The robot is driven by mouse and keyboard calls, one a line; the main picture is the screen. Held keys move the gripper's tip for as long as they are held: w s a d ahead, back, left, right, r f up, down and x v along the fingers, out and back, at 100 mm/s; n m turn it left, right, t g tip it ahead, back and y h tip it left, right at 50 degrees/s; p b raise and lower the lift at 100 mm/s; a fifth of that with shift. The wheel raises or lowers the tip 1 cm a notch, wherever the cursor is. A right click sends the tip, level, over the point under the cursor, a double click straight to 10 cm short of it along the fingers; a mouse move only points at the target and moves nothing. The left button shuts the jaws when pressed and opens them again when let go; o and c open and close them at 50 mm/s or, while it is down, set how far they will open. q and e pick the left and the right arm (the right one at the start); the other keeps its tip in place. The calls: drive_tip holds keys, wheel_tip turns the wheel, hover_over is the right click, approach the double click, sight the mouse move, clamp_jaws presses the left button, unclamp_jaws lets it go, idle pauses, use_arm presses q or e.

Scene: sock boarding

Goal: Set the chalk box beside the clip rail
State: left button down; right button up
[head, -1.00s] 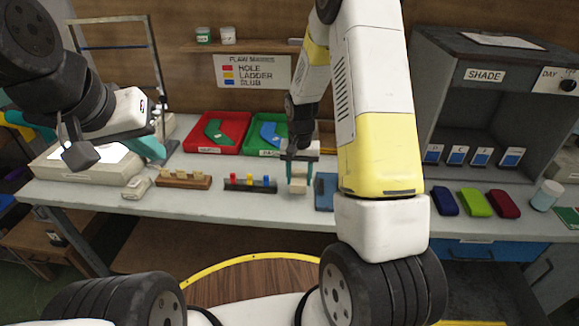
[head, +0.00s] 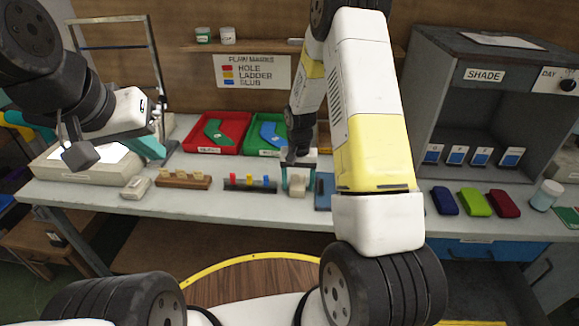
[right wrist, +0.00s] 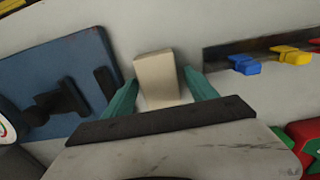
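The chalk box (head: 298,187) is a small cream block standing on the table, right of the clip rail. In the right wrist view the chalk box (right wrist: 157,76) sits between the two teal fingers. My right gripper (head: 298,180) is open around it, with narrow gaps seeming to show at its sides. The clip rail (head: 249,188) is a dark bar with red, yellow and blue clips. It also shows in the right wrist view (right wrist: 222,56), apart from the box. My left gripper (head: 150,148) is raised at the left; its finger opening is not clear.
A blue board (head: 324,191) lies close to the right of the chalk box. A wooden peg block (head: 183,181) stands left of the rail. Red (head: 243,143) and green (head: 254,152) trays lie behind. The grey table's front strip (head: 230,205) is clear.

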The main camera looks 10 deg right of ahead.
wheel_tip(320, 180, up, 12)
wheel_tip(320, 180, up, 8)
drive_tip(key=f+t, duration=0.1)
hover_over(298, 182)
drive_tip(key=s, duration=0.3)
drive_tip(key=s+a+r+n+t+y, duration=0.1)
drive_tip(key=s+r+n+t, duration=0.1)
drive_tip(key=s+r, duration=0.5)
drive_tip(key=s+a+r+n+t+y, duration=0.1)
drive_tip(key=s+r+t, duration=0.2)
drive_tip(key=s+r, duration=0.5)
drive_tip(key=s, duration=0.6)
drive_tip(key=shift+n, duration=0.4)
